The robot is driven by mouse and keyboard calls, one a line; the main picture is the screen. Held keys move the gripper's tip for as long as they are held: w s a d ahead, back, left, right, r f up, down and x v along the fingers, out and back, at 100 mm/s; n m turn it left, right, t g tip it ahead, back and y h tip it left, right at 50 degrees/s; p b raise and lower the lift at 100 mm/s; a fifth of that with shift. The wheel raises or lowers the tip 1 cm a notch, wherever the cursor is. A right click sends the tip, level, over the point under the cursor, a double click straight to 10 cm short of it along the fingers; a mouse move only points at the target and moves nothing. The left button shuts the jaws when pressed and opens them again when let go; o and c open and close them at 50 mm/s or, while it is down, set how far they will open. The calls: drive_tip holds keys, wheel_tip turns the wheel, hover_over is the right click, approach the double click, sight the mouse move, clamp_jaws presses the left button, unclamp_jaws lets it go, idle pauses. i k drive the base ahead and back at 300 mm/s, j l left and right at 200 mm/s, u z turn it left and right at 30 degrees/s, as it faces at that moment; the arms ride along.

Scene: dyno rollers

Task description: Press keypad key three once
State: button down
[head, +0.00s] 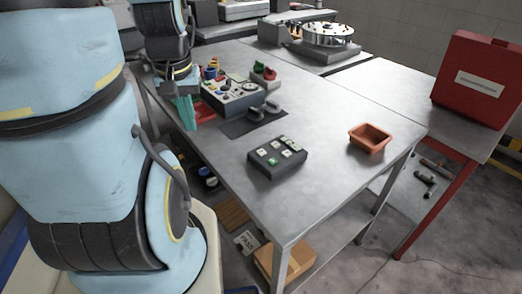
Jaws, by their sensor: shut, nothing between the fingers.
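A dark keypad box (263,168) with several pale and green keys lies on the grey metal table, near its front edge. The numbers on the keys are too small to read, so I cannot tell which is key three. My gripper (187,122) has teal fingers, pointing down at the table's left edge, beside a control panel. It is shut and empty. It is well to the left of and behind the keypad, and does not touch it.
The control panel (232,97) with coloured knobs and dark handles (264,111) stand between my gripper and the keypad. An orange tray (370,138) sits to the keypad's right. Bare tabletop (325,115) surrounds the keypad. A red case (478,82) stands on another table.

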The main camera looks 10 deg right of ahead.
sight(260, 152)
drive_tip(key=u, duration=0.65)
drive_tip(key=k+l+u, duration=0.2)
drive_tip(key=u, duration=0.25)
drive_tip(key=k+l+u, duration=0.2)
drive_tip(key=u, duration=0.25)
drive_tip(key=k+u, duration=0.3)
drive_tip(key=u, duration=0.15)
drive_tip(key=k+u, duration=0.1)
drive_tip(key=k, duration=0.4)
drive_tip(key=k+j+u, duration=0.1)
drive_tip(key=k, duration=0.4)
